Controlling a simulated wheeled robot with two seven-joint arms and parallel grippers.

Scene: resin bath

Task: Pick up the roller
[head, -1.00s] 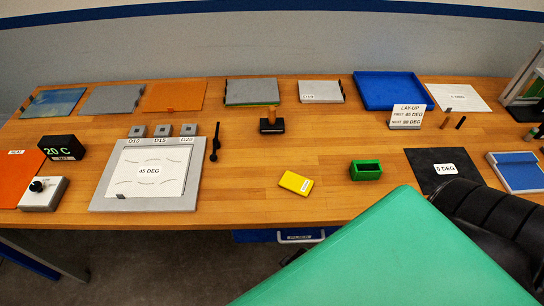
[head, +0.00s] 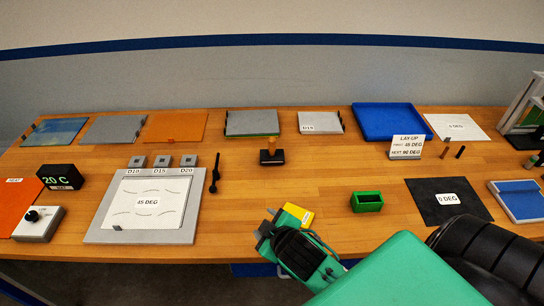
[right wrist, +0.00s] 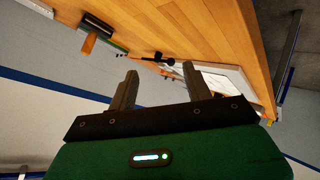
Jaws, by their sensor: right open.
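The thing I take as the roller is a slim black tool (head: 214,174) with a knobbed end. It lies on the table just right of the grey framed plate in the head view. It also shows in the right wrist view (right wrist: 158,57), beyond and between the fingers. My right gripper (head: 268,228) is at the table's front edge, open and empty, to the right of and nearer than the black tool, apart from it. Its two fingers stand wide apart in the right wrist view (right wrist: 160,72). My left gripper is not in view.
A yellow block (head: 299,212) is partly hidden by my right gripper. A black block with a wooden handle (head: 271,157) stands behind. A green box (head: 367,202) sits to the right. The framed plate (head: 95,236) lies left. The wood between is clear.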

